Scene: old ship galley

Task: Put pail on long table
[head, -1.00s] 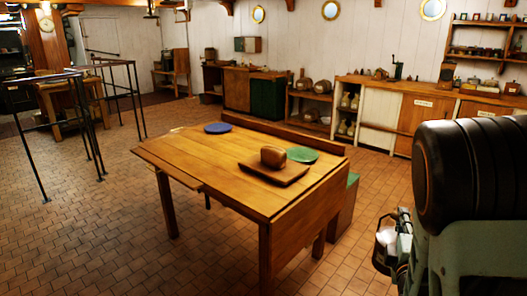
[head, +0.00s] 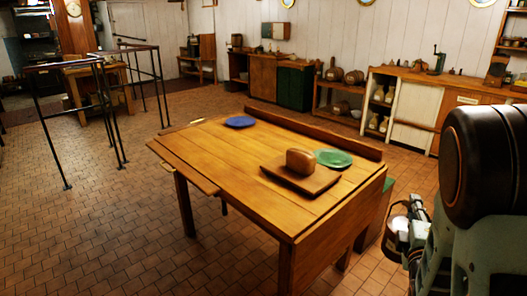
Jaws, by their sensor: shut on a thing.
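The long wooden table (head: 215,155) stands in the middle of the head view. On it are a blue plate (head: 240,121), a green plate (head: 338,157) and a brown loaf (head: 300,161) on a wooden board (head: 272,172). My gripper (head: 412,222) is at the right, beside the table's right end and partly hidden by my arm. It is shut on the pail (head: 392,243), a dark-rimmed vessel with something pale at its top. The pail hangs clear of the table, and much of it is hidden.
The front left part of the tabletop is bare. A raised back board (head: 320,134) runs along the table's far edge, with a green-topped bench behind. Black metal railings (head: 110,100) stand at the left. Cabinets and shelves line the back wall.

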